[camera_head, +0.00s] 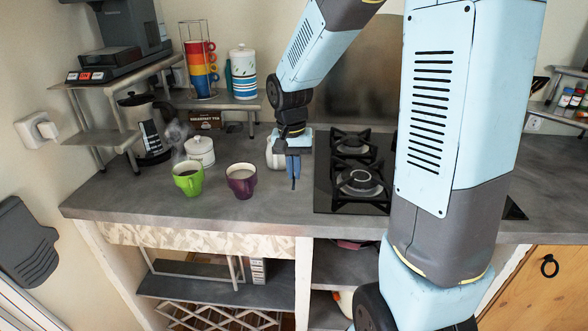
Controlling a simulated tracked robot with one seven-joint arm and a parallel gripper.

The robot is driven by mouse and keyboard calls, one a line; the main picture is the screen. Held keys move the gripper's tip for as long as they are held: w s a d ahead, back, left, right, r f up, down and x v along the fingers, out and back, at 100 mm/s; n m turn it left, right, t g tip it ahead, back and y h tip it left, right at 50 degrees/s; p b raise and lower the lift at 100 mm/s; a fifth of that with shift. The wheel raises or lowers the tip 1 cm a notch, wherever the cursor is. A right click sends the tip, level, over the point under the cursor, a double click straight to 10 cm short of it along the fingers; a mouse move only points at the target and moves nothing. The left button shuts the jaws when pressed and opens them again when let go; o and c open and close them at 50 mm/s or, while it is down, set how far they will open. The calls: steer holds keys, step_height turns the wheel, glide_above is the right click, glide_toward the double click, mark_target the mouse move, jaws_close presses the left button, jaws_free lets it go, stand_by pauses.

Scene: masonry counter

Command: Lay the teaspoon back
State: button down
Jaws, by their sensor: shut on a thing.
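My gripper (293,172) points down over the counter (215,207), to the right of the purple mug (241,184) and left of the hob. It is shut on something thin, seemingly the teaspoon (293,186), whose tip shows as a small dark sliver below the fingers. Most of it is hidden by the fingers, and I cannot tell whether it touches the counter. The purple mug and the green mug (187,181) stand upright on the counter and both hold a drink.
A black gas hob (330,194) lies just right of my gripper. A white pot (273,153) stands partly hidden behind it. A white lidded canister (200,153), a kettle (150,140) and a tea box (206,119) stand further left. The counter's front strip is clear.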

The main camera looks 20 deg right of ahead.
mark_target(295, 201)
steer(key=shift+f, duration=3.7)
steer(key=c, duration=0.6)
jaws_free()
steer(key=shift+r, duration=1.55)
steer(key=shift+r, duration=2.95)
